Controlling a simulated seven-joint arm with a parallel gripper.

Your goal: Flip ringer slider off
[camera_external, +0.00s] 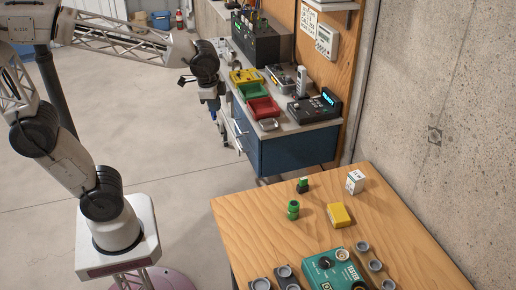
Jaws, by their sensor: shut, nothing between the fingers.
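No ringer slider can be made out at this size. A dark desk device with a lit cyan display and keys (315,106) sits at the near right end of the workbench. A pale handset (301,79) stands upright just behind it. A light wall unit (326,40) hangs on the wooden panel above. My gripper (220,126) hangs pointing down at the left front side of the workbench, left of these devices and apart from them. It is shut and empty; its fingertips are small and hard to make out against the cabinet.
Yellow, green and red bins (264,108) line the workbench's front edge. A dark equipment box (254,42) stands behind them. The near wooden table (252,218) holds a teal tester (322,272), a yellow block (339,215) and small green parts. Concrete wall bounds the right. The floor at left is open.

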